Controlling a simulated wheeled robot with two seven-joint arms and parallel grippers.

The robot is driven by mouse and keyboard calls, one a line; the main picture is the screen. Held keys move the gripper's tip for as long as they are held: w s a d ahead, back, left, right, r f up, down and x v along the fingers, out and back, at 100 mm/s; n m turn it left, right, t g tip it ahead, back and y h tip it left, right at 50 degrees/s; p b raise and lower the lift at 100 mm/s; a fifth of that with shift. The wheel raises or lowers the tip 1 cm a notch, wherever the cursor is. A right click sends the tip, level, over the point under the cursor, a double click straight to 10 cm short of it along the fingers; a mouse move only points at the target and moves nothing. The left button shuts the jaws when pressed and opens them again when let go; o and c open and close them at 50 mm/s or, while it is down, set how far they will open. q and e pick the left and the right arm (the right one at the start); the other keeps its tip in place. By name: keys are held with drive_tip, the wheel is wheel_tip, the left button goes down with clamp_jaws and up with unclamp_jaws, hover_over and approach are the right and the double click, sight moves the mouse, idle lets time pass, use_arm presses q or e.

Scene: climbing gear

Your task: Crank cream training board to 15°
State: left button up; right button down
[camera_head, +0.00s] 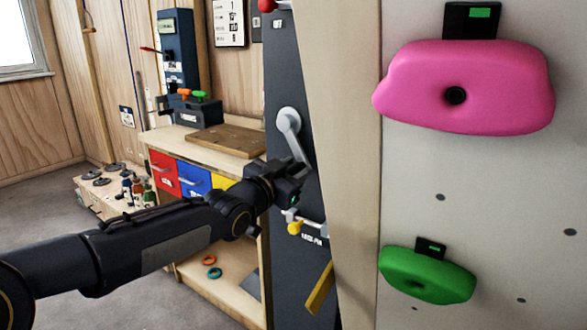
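The cream training board (505,190) fills the right side of the head view and carries a pink hold (462,88) and a green hold (427,275). Left of its wooden edge stands a dark post (283,75) with a grey crank (289,124) on it. The crank arm slants down and right from its round hub. My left gripper (292,178) is at the crank's lower end and hides the handle there. The gripper is seen from behind, so I cannot tell whether its fingers are open or closed on the handle. My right gripper is not in view.
A yellow knob (295,228) on a latch sits below my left gripper, and a yellow lever (320,290) is lower down. A workbench with red and blue drawers (194,179) stands behind my arm. A low bench with bottles (104,209) is at left. Grey floor is open there.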

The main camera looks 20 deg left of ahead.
use_arm(q)
clamp_jaws()
drive_tip(key=shift+w+a+f+m, duration=0.1)
drive_tip(key=shift+a+f+m, duration=0.1)
drive_tip(key=shift+a+m, duration=0.15)
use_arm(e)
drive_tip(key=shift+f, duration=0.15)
